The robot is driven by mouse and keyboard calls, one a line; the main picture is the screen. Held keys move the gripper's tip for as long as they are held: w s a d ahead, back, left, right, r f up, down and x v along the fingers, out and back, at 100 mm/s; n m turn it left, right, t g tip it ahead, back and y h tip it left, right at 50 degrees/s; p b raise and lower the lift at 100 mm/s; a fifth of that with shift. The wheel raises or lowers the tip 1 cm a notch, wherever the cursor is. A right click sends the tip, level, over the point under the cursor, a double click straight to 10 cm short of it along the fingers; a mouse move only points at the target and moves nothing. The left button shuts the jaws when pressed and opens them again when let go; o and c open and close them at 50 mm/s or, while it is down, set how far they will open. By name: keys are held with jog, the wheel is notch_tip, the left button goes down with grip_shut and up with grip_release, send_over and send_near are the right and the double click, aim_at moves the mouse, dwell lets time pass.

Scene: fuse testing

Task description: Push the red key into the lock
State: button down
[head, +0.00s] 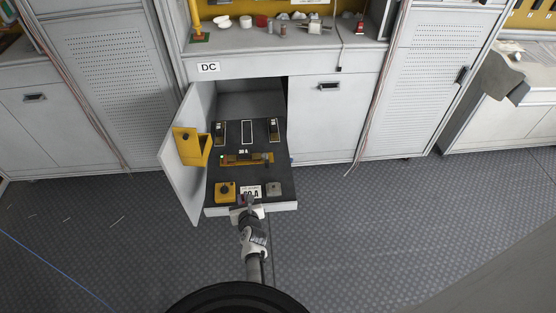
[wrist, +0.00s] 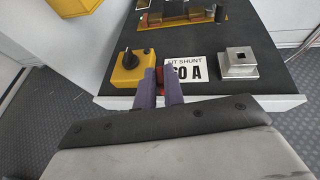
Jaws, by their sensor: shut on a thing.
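My gripper (wrist: 160,88) is shut on the red key (wrist: 161,76), of which only a small red part shows between the purple fingers in the wrist view. In the head view my gripper (head: 246,202) is at the front edge of the pulled-out drawer, where the key is too small to make out. A grey metal block with a square hole (wrist: 238,64), which looks like the lock, stands on the panel to the right of the fingers. It also shows in the head view (head: 273,188). The key is apart from this block.
A yellow box with a black knob (wrist: 132,70) is close to the left of my fingers. A white "60 A" label (wrist: 190,62) lies between them and the metal block. The open cabinet door (head: 188,178) stands left of the drawer (head: 270,208). Fuse fittings are farther back.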

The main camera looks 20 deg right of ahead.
jog(key=w+d+r+m+h+p, duration=0.1)
jog(key=d+r, duration=0.2)
jog(key=d, duration=0.3)
jog(key=w+d+r+m+h+p, duration=0.1)
jog(key=w+d+r+p, duration=0.1)
jog(key=d, duration=0.5)
jog(key=shift+r+g, duration=0.3)
jog(key=shift+r, duration=0.6)
jog(key=shift+d+r, duration=0.1)
jog(key=b, duration=0.5)
send_over(274, 190)
jog(key=shift+w+f, duration=0.1)
jog(key=shift+f, duration=2.9)
jog(key=shift+f, duration=0.15)
jog(key=shift+f, duration=0.4)
jog(key=shift+f, duration=0.6)
jog(key=shift+f, duration=0.4)
